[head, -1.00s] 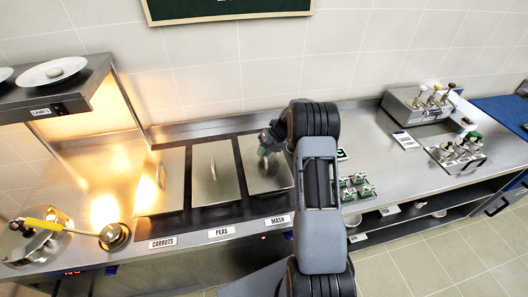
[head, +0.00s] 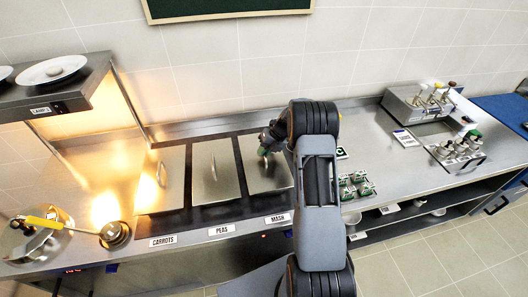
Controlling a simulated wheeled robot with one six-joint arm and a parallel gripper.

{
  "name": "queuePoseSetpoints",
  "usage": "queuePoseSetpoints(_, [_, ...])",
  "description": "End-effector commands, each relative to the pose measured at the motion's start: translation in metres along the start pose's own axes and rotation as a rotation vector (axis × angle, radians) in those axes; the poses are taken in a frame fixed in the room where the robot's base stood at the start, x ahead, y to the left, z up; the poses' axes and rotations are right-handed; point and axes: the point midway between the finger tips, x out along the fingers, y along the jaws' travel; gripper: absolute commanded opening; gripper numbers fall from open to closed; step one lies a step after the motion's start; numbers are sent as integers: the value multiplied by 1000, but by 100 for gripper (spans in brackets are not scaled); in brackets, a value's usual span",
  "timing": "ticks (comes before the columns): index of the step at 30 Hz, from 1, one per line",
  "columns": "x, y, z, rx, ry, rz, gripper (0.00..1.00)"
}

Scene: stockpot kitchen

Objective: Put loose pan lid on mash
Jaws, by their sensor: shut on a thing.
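The mash pan, marked by the MASH label (head: 278,219), is the rightmost of three pans in the counter. A flat steel lid (head: 260,181) lies over it and looks in line with the other lids. My gripper (head: 265,153) is above this lid near its handle, shut on the lid's handle as far as I can see. The fingertips are small and partly hidden by my arm. I cannot tell whether the lid rests fully on the rim.
Lids also cover the peas pan (head: 216,172) and the carrots pan (head: 163,181). A stockpot (head: 33,240) with a yellow-handled ladle stands at left. Green-and-white packets (head: 356,187) lie right of my arm.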

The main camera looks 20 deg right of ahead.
Motion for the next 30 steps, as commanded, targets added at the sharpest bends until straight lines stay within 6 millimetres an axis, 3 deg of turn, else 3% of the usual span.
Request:
queuePoseSetpoints(10, [0,0,0,0,-1,0,42])
queuePoseSetpoints(19, [-3,0,0,0,-1,-1,42])
queuePoseSetpoints(23, [-17,-1,1,-1,-4,0,42])
queuePoseSetpoints(30, [-65,-2,1,-1,-6,-1,42])
